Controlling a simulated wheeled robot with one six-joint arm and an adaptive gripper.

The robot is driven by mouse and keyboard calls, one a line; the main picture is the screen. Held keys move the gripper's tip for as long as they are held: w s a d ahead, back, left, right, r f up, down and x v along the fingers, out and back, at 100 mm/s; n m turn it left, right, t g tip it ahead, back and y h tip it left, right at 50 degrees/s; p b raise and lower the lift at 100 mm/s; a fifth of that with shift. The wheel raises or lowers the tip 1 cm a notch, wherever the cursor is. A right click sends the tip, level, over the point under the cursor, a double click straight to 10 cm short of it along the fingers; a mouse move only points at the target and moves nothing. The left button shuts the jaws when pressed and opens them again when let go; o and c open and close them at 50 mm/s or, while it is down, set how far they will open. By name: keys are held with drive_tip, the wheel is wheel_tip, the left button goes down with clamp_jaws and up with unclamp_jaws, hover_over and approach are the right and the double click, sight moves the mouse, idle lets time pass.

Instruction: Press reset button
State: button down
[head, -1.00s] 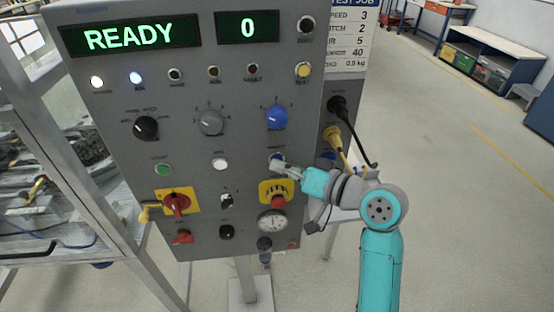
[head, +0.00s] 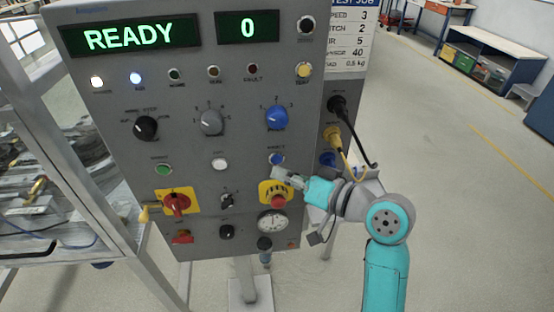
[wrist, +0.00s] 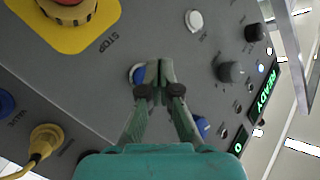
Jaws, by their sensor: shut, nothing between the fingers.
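The blue reset button (head: 277,159) sits on the grey control panel, above the yellow-backed red stop button (head: 278,198). In the wrist view the blue button (wrist: 138,74) shows just left of my fingertips, partly covered by them. My gripper (head: 278,174) is shut and empty. In the head view its tips are just below the blue button, which is clear of them and uncovered. I cannot tell the exact gap between the tips and the panel. The display reads READY (head: 130,38) and the counter (head: 247,27) reads 0.
A white button (head: 220,164), a green button (head: 163,169) and a blue knob (head: 276,118) are nearby on the panel. A yellow-backed red switch (head: 176,204) is lower left. Cables with a yellow plug (head: 333,137) hang at the panel's right side. Floor to the right is open.

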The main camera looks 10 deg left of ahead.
drive_tip(key=shift+s+d, duration=0.3)
drive_tip(key=shift+s, duration=0.75)
drive_tip(key=shift+s+d, duration=0.25)
drive_tip(key=shift+s, duration=0.75)
drive_tip(key=s+d+f+m+t+h, duration=0.3)
drive_tip(key=s+d+f+m+h, duration=0.25)
drive_tip(key=f, duration=0.55)
drive_tip(key=s+d+f+m+t+h, duration=0.2)
drive_tip(key=s+d+f+t+h, duration=0.15)
drive_tip(key=s+d+f, duration=0.65)
drive_tip(key=s+d+n+h, duration=0.1)
drive_tip(key=s+d+h, duration=0.1)
drive_tip(key=s, duration=0.9)
drive_tip(key=s+d+n+h, duration=0.1)
drive_tip(key=s+d+h, duration=0.2)
drive_tip(key=s, duration=0.8)
drive_tip(key=shift+s+d+r+n, duration=0.25)
drive_tip(key=shift+d+n, duration=0.1)
drive_tip(key=shift+d, duration=0.65)
